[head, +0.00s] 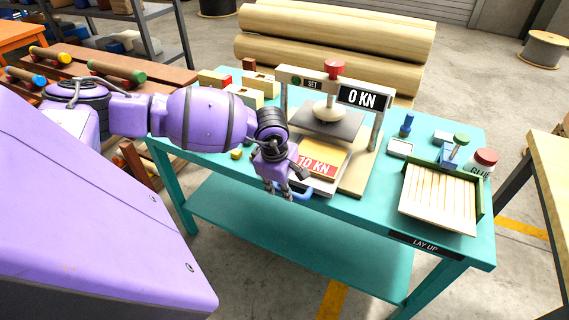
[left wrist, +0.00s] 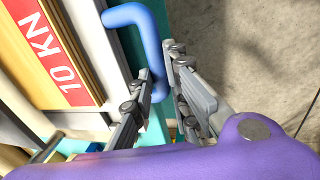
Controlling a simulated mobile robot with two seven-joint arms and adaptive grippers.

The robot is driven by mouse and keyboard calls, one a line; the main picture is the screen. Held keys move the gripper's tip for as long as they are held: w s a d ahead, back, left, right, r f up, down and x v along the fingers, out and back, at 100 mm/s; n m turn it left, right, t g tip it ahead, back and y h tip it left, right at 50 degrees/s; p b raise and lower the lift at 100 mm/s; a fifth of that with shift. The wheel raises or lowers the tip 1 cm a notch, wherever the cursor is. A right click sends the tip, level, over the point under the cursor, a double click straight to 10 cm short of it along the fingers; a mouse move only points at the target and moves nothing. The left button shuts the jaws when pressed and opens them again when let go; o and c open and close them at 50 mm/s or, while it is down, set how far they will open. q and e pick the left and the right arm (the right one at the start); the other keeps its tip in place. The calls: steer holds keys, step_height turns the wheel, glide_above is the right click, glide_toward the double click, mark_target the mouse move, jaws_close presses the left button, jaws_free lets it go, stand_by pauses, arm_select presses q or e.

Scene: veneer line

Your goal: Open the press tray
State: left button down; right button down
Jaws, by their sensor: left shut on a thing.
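The press (head: 378,125) stands on the teal table, with a display reading 0 KN and a red knob on top. Its tray (head: 329,155) carries a red 10 KN label and lies low at the front of the press; it also shows in the left wrist view (left wrist: 38,75). The tray has a blue bar handle (head: 304,194), clear in the left wrist view (left wrist: 145,28). My left gripper (head: 279,195) is at the handle, its fingers on both sides of the bar and shut on it. My arm hides part of the press's left side. My right gripper is not in view.
On the table (head: 340,215), a green-edged rack of pale strips (head: 440,198) and a glue jar (head: 484,162) stand to the right. Small blocks (head: 258,84) lie behind my arm. Large rolls (head: 340,45) lie behind the table. The floor in front is clear.

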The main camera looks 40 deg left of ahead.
arm_select(q)
steer(key=shift+s+r, duration=0.1)
steer(key=shift+s, duration=0.1)
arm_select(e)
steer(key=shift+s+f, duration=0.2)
arm_select(q)
steer(key=c, duration=1.9)
jaws_free()
steer(key=shift+o, duration=1.1)
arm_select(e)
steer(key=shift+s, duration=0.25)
arm_select(q)
step_height(320, 180, up, 12)
steer(key=s, duration=0.2)
steer(key=shift+s+d, duration=0.15)
steer(key=shift+d, duration=0.2)
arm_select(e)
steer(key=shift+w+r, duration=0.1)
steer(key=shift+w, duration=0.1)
arm_select(q)
steer(key=shift+f, duration=0.2)
